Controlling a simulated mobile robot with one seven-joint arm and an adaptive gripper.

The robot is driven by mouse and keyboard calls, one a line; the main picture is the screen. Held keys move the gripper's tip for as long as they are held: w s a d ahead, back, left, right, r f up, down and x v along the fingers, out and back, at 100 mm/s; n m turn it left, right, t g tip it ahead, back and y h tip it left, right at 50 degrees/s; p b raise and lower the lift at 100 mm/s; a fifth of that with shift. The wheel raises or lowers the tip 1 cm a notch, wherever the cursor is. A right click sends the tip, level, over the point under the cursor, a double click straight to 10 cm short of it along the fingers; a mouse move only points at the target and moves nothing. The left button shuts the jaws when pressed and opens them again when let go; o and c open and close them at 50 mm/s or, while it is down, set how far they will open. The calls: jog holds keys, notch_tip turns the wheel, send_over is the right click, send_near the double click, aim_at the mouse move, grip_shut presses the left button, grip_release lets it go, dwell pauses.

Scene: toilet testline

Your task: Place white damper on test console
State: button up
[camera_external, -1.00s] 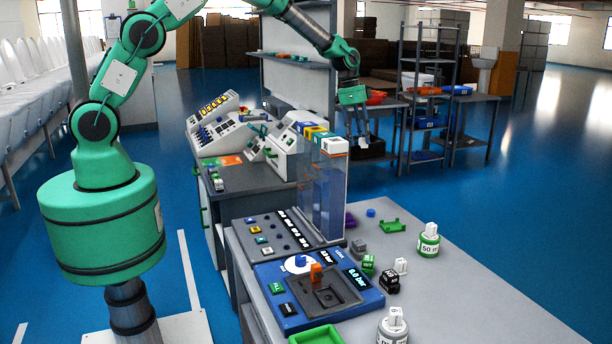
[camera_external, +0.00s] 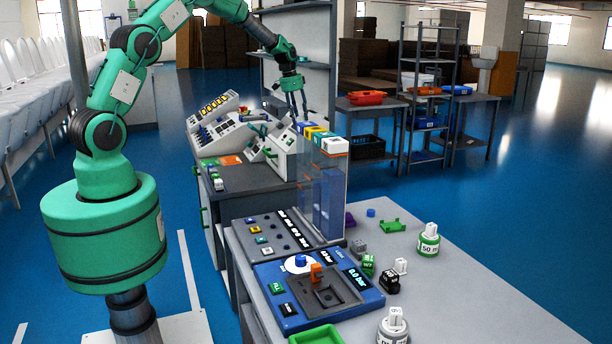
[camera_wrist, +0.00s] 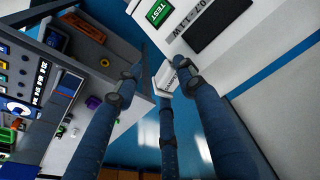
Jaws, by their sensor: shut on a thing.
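My gripper (camera_external: 297,112) is raised behind the tall clear blue box, near the white sloped consoles (camera_external: 285,150) on the dark bench. In the wrist view its fingers (camera_wrist: 158,72) close around a small white piece (camera_wrist: 164,80), which looks like the white damper; the fingers partly hide it. In the external view the piece cannot be made out. A white console panel (camera_wrist: 205,22) with a green TEST label lies beyond the fingertips in the wrist view. A blue test unit (camera_external: 345,297) with a dark recessed plate stands on the front table.
The clear blue box (camera_external: 325,190) rises at the table's back edge, close to my gripper. Small white (camera_external: 401,266), black (camera_external: 390,281) and green (camera_external: 368,265) blocks stand right of the blue unit. White-and-green (camera_external: 428,242) and white (camera_external: 392,328) weights stand nearby. The table's right side has free room.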

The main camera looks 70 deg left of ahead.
jog(key=s+a+n+y+b, duration=0.2)
jog(key=s+a+n+b, duration=0.35)
jog(key=s+a, duration=3.1)
notch_tip(320, 180, down, 18)
jog(key=w+a+n+p, duration=0.1)
jog(key=a+n, duration=0.1)
jog(key=shift+w+r+g+p, duration=0.2)
jog(key=shift+g+p, duration=0.1)
jog(key=shift+g, duration=0.1)
jog(key=shift+a, duration=0.1)
jog(key=shift+f, duration=3.15)
jog(key=shift+f+b, duration=0.4)
jog(key=shift+f, duration=1.5)
jog(key=shift+f, duration=0.2)
